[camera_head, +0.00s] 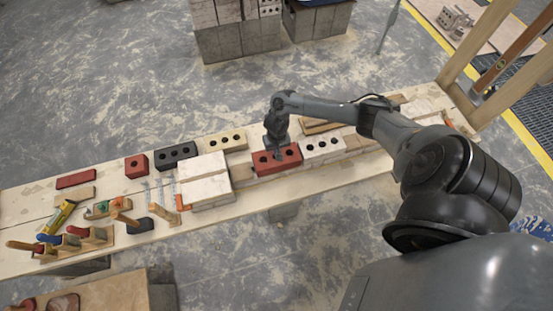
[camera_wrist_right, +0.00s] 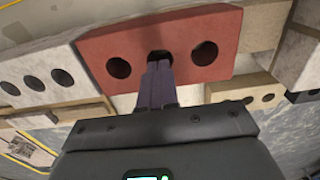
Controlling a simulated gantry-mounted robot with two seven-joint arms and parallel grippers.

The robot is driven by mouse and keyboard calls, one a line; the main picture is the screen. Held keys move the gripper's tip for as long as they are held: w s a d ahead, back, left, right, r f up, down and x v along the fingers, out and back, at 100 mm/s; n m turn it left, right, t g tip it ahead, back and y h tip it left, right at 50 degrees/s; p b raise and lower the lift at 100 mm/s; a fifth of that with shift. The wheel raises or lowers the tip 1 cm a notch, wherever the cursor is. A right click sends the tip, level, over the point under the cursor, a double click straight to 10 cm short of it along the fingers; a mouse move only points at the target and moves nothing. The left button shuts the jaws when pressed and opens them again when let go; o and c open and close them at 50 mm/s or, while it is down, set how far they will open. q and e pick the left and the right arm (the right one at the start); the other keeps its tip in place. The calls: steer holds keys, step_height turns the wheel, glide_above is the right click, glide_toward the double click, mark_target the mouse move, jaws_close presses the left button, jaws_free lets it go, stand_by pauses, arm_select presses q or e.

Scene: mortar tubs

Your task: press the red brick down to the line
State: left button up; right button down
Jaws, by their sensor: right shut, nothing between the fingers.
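The red brick (camera_head: 289,160) with dark holes lies on the course of blocks along the plank bench, next to a white holed brick (camera_head: 322,150). My right gripper (camera_head: 278,153) comes down onto it from above. In the right wrist view the red brick (camera_wrist_right: 215,30) shows three holes. The closed fingertips of my right gripper (camera_wrist_right: 160,66) are at its middle hole and overlap that hole's edge; I cannot tell whether they touch. Nothing is held. A line cannot be made out clearly; orange corner pieces show at the left (camera_head: 182,203) and right (camera_head: 447,120). My left gripper is out of view.
A pale block stack (camera_head: 204,180) stands left of the red brick. Beyond it are a black holed brick (camera_head: 176,155), a beige holed brick (camera_head: 222,140) and a small red brick (camera_head: 136,166). Tools in a wooden rack (camera_head: 80,240) fill the bench's left end.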

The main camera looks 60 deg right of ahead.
steer(key=shift+f, duration=0.4)
steer(key=shift+f+b, duration=0.4)
steer(key=shift+b, duration=0.1)
steer(key=shift+f, duration=0.1)
stand_by(0.7)
steer(key=shift+s+f+p, duration=0.1)
steer(key=shift+f+p, duration=0.05)
steer(key=shift+p, duration=0.2)
stand_by(0.4)
step_height(320, 180, up, 4)
steer(key=p, duration=0.5)
steer(key=shift+r, duration=0.25)
steer(key=shift+r+p, duration=0.4)
steer(key=shift+p, duration=0.35)
